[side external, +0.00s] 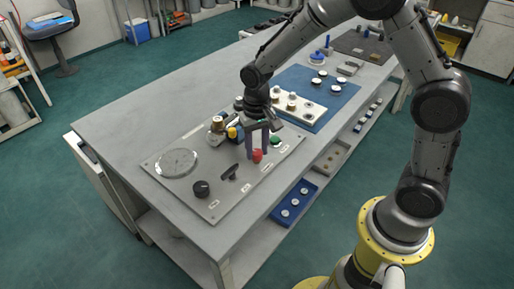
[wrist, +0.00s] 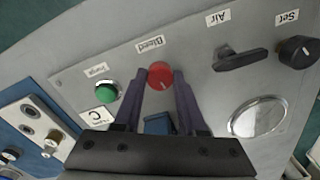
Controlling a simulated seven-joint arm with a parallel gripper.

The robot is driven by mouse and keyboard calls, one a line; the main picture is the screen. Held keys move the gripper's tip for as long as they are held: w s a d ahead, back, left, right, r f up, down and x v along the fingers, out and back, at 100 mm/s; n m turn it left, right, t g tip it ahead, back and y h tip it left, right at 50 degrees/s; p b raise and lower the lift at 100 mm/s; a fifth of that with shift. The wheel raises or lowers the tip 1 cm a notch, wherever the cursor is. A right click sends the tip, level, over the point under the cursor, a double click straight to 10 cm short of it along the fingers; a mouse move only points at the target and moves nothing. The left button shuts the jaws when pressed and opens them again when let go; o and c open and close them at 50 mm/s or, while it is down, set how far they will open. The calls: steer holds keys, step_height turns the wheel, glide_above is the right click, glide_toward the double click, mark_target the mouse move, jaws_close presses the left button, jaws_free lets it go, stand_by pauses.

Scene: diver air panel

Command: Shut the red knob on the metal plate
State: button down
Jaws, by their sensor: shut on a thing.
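The red knob (wrist: 160,75) sits on the grey metal plate (wrist: 200,95) beside a label that reads "Bleed" in the wrist view. It also shows as a small red knob (side external: 257,155) in the side view. My gripper (wrist: 161,82) is over the plate with its two purple fingers on either side of the red knob, shut on it.
A green button (wrist: 106,92) is close beside my fingers. A round gauge (side external: 177,162) lies at the plate's far left. Brass and yellow fittings (side external: 217,125) stand along the plate's back. A blue mat (side external: 330,110) with several parts lies behind.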

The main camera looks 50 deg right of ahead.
mark_target(257, 152)
steer(key=shift+w+r+m, duration=0.1)
steer(key=shift+m, duration=0.8)
steer(key=shift+c, duration=2.3)
jaws_free()
step_height(257, 152, up, 14)
